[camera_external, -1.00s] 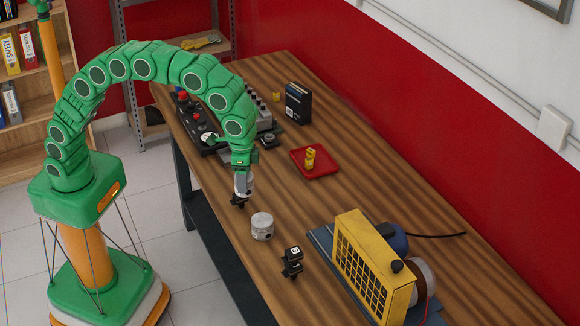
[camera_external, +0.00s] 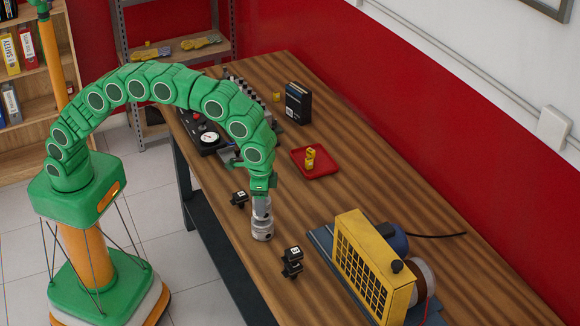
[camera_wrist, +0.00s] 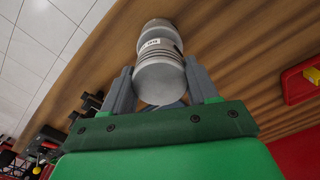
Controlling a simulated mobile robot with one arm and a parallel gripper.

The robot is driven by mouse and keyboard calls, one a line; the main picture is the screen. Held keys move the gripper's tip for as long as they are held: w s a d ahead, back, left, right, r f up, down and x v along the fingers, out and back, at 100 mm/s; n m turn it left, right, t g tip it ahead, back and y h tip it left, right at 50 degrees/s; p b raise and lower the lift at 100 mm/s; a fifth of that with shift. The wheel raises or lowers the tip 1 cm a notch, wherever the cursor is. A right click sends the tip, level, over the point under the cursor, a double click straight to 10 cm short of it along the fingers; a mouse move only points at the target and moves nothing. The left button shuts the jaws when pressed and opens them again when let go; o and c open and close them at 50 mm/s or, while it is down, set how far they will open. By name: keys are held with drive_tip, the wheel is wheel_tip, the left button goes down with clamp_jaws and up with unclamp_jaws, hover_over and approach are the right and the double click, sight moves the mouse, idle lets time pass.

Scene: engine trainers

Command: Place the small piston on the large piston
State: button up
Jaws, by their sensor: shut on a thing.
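My gripper (camera_external: 262,197) is shut on the small piston (camera_external: 261,209), a grey metal cylinder, directly above the large piston (camera_external: 262,232). The large piston is a light grey cylinder standing upright on the wooden table. In the external view the two pistons line up, with the small one's lower end at the large one's top; whether they touch cannot be told for sure. In the wrist view the small piston (camera_wrist: 160,82) sits between the two grey fingers, and the large piston (camera_wrist: 157,27) shows beyond it, partly hidden.
Two small black blocks (camera_external: 292,262) (camera_external: 239,198) stand on the table near the pistons. A yellow radiator unit (camera_external: 372,268) is to the right. A red tray (camera_external: 330,168) with a yellow item lies behind. The table's front edge is close on the left.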

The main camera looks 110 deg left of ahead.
drive_tip(key=shift+f, duration=0.8)
drive_tip(key=shift+f, duration=0.1)
drive_tip(key=o, duration=1.2)
wheel_tip(320, 180, up, 12)
drive_tip(key=shift+f, duration=0.1)
drive_tip(key=shift+r, duration=0.25)
